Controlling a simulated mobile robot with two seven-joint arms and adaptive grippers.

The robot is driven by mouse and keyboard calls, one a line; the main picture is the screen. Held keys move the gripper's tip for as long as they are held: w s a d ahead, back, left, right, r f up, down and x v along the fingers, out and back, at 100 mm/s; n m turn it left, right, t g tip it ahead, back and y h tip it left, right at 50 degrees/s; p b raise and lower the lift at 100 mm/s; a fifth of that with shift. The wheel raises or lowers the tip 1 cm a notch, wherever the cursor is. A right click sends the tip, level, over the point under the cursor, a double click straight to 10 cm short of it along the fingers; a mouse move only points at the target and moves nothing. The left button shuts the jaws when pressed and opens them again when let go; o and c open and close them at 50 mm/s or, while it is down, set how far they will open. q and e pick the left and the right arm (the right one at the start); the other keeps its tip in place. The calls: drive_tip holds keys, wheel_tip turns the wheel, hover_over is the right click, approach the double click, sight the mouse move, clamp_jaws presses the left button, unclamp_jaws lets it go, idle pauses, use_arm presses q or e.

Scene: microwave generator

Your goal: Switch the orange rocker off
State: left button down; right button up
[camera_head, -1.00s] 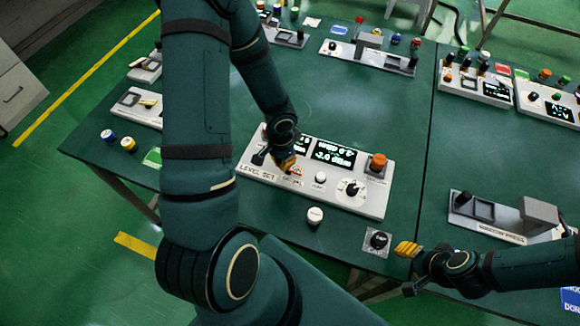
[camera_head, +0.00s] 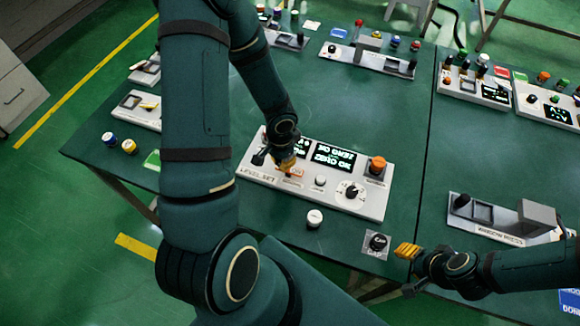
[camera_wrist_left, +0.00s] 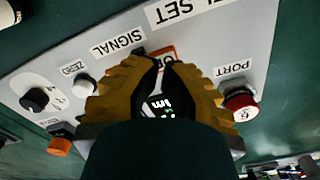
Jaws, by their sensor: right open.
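The orange rocker (camera_head: 297,173) is on the white front panel (camera_head: 372,210) of the generator, partly hidden by my left gripper (camera_head: 284,165). In the left wrist view the rocker (camera_wrist_left: 163,52) shows as an orange edge beside the SIGNAL label, right at the yellow fingertips of my left gripper (camera_wrist_left: 164,60). The fingers cover most of it. I cannot tell if they touch it, or which way it is tilted. My right gripper (camera_head: 407,250) is open and empty, low at the right, beside a small black-knobbed plate (camera_head: 377,243).
The panel also carries a lit display (camera_head: 333,156), an orange button (camera_head: 377,165), a white button (camera_head: 320,181) and a black dial (camera_head: 351,191). A red port cap (camera_wrist_left: 239,104) sits close to the left fingers.

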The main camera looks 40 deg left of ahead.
use_arm(q)
drive_tip(key=shift+r+p, duration=1.9)
drive_tip(key=shift+r, duration=0.75)
use_arm(e)
drive_tip(key=shift+r, duration=2.05)
